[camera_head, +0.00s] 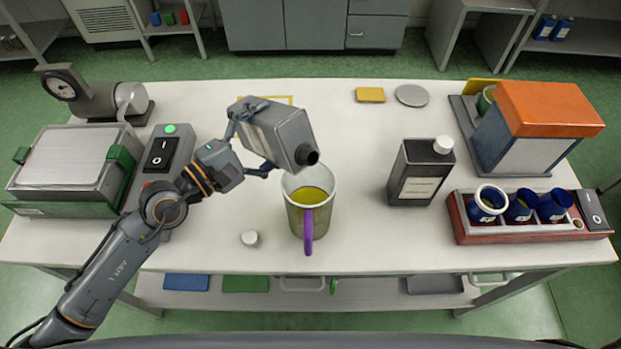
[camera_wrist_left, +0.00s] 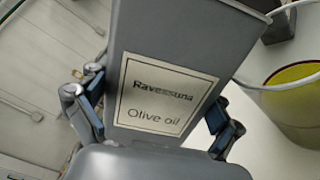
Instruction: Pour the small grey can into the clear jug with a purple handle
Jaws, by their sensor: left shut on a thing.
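The small grey can (camera_head: 285,130), labelled "Olive oil" in the left wrist view (camera_wrist_left: 170,95), is in my left gripper (camera_head: 256,140). The gripper's fingers are shut on both sides of the can. The can is tilted, with its dark, uncapped mouth low and to the right, over the back of the jug's opening. The clear jug (camera_head: 298,222) stands upright on the table, its purple handle (camera_head: 309,232) facing me. Yellow-green liquid shows inside the jug. I see no clear stream between mouth and jug. Part of the jug shows at the right of the left wrist view (camera_wrist_left: 292,105). My right gripper is not in view.
A white cap (camera_head: 250,238) lies left of the jug. A dark can with a white cap (camera_head: 420,172) stands to its right. Further right is a red rack (camera_head: 500,228) with blue cups. A switch box (camera_head: 168,155) and scale (camera_head: 75,165) stand left.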

